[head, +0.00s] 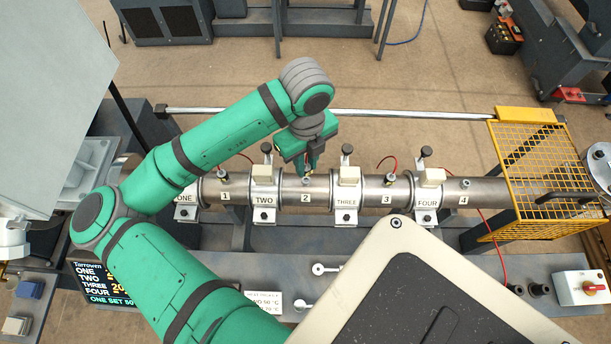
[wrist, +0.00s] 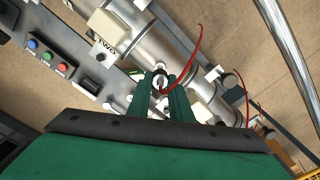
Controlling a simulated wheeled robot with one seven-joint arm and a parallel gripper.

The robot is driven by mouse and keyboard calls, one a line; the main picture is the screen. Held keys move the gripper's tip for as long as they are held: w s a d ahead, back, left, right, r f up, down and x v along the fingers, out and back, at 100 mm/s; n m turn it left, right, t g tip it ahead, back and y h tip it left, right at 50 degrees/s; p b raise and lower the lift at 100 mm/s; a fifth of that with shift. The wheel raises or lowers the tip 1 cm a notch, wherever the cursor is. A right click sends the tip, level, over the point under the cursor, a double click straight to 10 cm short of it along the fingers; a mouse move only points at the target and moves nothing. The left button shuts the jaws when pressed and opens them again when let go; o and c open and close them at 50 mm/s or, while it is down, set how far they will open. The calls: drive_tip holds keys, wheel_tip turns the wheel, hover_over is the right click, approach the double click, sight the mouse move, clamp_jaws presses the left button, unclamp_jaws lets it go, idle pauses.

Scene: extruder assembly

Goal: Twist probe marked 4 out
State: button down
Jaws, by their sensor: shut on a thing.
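The steel barrel (head: 330,190) lies across the head view, with sockets numbered 1 to 4. At the section marked 4, a small metal fitting (head: 465,183) stands on top; whether a probe sits in it is too small to tell. My gripper (head: 306,170) is far to its left, pointing down over the section marked 2. In the wrist view my gripper (wrist: 166,82) is shut on a small metal probe (wrist: 159,70) with a red lead. The fingers hide part of this probe, so I cannot tell whether it is fully seated.
Clamps labelled ONE to FOUR, such as FOUR (head: 428,192), stand up between the numbered sections. A probe with a red lead (head: 390,180) stands at section 3. A yellow mesh guard (head: 530,170) covers the right end. A red lead (head: 500,255) hangs at the right.

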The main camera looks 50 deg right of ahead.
drive_tip(key=shift+r, duration=1.8)
